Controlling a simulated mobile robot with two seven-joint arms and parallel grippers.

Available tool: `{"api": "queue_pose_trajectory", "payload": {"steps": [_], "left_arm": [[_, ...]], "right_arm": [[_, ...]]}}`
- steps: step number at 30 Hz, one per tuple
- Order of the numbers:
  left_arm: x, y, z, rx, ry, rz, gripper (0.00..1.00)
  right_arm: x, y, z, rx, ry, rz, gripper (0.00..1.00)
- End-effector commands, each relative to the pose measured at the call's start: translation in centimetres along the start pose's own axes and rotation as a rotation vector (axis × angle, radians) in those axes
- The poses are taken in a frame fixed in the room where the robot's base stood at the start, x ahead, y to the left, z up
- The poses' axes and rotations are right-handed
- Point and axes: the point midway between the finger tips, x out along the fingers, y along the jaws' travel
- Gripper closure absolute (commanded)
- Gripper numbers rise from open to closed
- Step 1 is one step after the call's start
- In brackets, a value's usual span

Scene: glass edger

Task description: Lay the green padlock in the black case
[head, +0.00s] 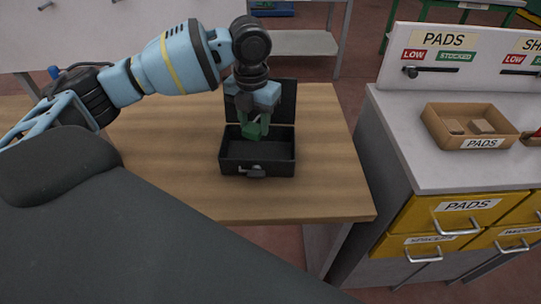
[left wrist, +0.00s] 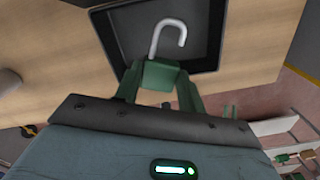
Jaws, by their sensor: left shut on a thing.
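The black case (head: 234,160) stands open on the wooden table, its lid (head: 287,104) raised at the back. My left gripper (head: 256,129) is over the case, pointing down. It is shut on the green padlock, which shows between the fingers in the left wrist view (left wrist: 160,75). The padlock's silver shackle (left wrist: 168,30) points away from the gripper, over the dark inside of the case. In the head view the fingers largely hide the padlock. I cannot tell whether it touches the case floor. My right gripper is not in view.
The wooden table (head: 170,170) is clear to the left of the case. To the right stands a grey cabinet (head: 400,125) with yellow drawers (head: 440,212). A cardboard tray labelled PADS (head: 437,128) sits on it.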

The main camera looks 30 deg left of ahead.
Motion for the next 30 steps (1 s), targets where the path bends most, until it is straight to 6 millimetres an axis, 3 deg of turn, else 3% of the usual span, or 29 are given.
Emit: {"api": "queue_pose_trajectory", "payload": {"steps": [4,12,20,30], "left_arm": [[0.7,0.0,0.0,-0.001,0.0,0.0,0.85],[4.5,0.0,-0.1,-0.001,0.0,0.0,0.85],[5.3,0.0,-0.1,0.0,0.0,0.0,0.85],[9.7,0.0,-0.1,-0.001,-0.001,0.001,0.85]], "right_arm": [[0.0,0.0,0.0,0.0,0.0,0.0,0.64],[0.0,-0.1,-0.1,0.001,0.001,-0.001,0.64],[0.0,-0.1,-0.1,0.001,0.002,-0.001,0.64],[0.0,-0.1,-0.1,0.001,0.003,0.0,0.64]]}}
